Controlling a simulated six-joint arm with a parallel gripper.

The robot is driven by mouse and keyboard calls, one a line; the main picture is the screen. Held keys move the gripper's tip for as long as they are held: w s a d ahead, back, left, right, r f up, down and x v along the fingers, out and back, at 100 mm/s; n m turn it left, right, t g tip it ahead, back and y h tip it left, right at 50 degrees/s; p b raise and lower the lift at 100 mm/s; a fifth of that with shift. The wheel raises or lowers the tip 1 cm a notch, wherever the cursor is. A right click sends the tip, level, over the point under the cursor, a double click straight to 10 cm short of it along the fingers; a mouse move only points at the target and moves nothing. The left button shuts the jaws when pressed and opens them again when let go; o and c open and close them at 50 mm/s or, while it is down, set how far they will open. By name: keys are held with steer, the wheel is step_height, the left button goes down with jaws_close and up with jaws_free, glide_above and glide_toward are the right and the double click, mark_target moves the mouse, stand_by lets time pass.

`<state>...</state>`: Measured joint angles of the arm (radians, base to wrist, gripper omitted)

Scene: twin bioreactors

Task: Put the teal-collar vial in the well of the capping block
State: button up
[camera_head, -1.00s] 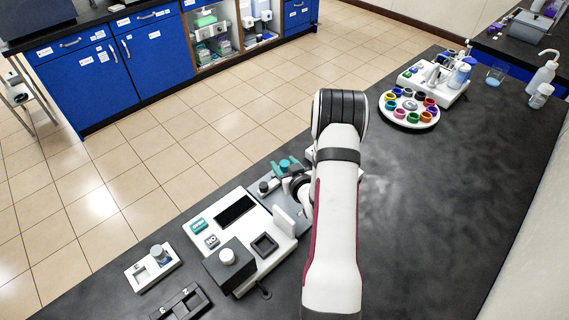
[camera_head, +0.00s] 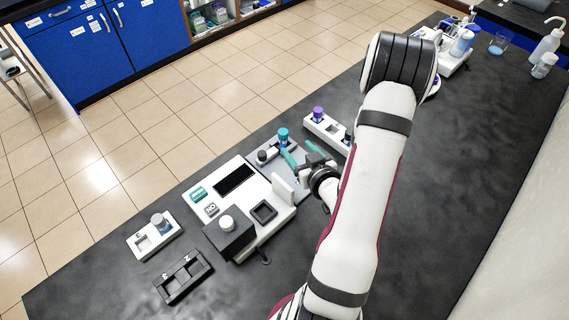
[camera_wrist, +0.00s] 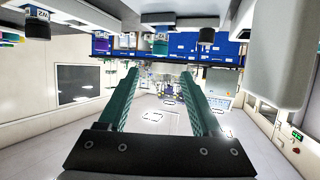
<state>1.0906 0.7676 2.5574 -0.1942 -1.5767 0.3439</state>
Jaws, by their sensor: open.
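The teal-collar vial (camera_head: 283,134) stands upright at the far edge of a grey plate. In the wrist view it shows at upper middle (camera_wrist: 161,42), beyond and between my fingertips. My gripper (camera_head: 299,151) is open and empty, its two teal fingers pointing toward the vial, apart from it. The fingers also show in the wrist view (camera_wrist: 160,73). I cannot tell for certain which block is the capping block; a dark block with a white knob (camera_head: 230,238) stands at the front of the white instrument (camera_head: 215,222), and a black block with recesses (camera_head: 183,278) lies nearby.
A dark-capped vial (camera_head: 264,156) stands left of the teal one. A white upright panel (camera_head: 283,191) is close to my gripper. A white rack (camera_head: 326,133) with a purple-capped vial (camera_head: 318,113) is behind. A white holder (camera_head: 154,236) stands at left.

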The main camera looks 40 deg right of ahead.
steer(key=s+a+r+m+g+y, duration=0.1)
steer(key=a+r+g, duration=0.25)
steer(key=a, duration=0.35)
steer(key=s+a+r+g+y, duration=0.1)
steer(key=a+r+g+y, duration=0.15)
steer(key=a+g, duration=0.35)
steer(key=s+a+r+g+y, duration=0.1)
steer(key=s+a+r, duration=0.2)
steer(key=s+a, duration=0.4)
steer(key=s+a+r+g+y, duration=0.2)
steer(key=s+a+r, duration=0.2)
steer(key=s+a, duration=0.3)
steer(key=a, duration=0.3)
steer(key=shift+d, duration=0.1)
